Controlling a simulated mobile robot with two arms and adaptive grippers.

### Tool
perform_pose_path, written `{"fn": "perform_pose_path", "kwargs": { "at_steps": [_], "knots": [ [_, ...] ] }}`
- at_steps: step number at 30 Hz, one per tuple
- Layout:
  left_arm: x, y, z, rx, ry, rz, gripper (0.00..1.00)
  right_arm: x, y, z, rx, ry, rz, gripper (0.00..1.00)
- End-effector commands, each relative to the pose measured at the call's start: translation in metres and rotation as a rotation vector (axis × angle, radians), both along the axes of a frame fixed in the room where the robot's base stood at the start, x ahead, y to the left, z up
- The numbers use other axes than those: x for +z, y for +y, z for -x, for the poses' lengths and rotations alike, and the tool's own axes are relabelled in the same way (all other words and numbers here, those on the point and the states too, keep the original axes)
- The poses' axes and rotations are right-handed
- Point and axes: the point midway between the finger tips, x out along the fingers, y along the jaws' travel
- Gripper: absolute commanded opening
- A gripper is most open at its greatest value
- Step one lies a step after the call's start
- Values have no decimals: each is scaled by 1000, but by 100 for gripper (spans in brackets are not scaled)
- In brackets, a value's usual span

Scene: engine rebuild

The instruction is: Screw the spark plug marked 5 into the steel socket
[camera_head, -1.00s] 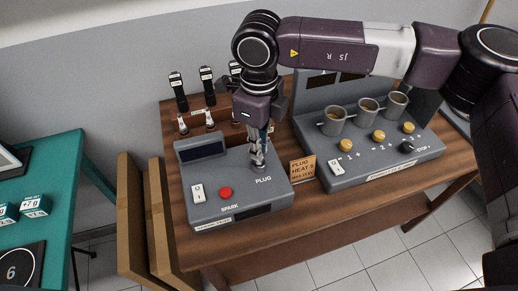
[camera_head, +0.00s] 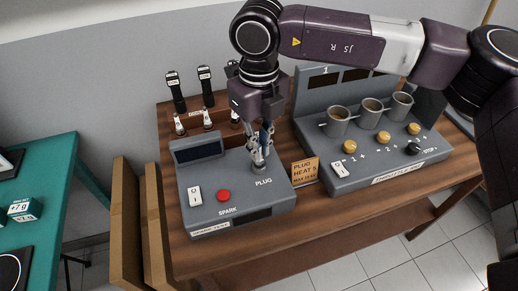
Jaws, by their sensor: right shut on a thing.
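My right gripper (camera_head: 262,136) points down over the grey spark tester (camera_head: 235,200), at its back right, just above the PLUG label. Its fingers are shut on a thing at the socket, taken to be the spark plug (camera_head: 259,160). The plug is mostly hidden by the fingers, and its mark cannot be read. The steel socket is covered by the gripper and plug, so I cannot tell how deep the plug sits. My left gripper is not in view.
Behind the tester stands a rack with black-handled tools (camera_head: 206,86) and white plugs (camera_head: 181,123). An orange card (camera_head: 305,171) reads "PLUG HEAT 5". To the right is a grey console (camera_head: 380,172) with three metal cups (camera_head: 337,121). A teal table (camera_head: 50,170) is at left.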

Motion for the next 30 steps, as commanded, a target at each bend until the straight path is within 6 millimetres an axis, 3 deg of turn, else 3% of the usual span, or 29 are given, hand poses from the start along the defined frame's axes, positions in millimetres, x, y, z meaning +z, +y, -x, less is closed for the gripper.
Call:
{"fn": "perform_pose_path", "kwargs": {
  "at_steps": [30],
  "knots": [
    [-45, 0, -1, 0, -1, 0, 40, -2, 1, 0, -476, -1, -2, 0]
  ]
}}
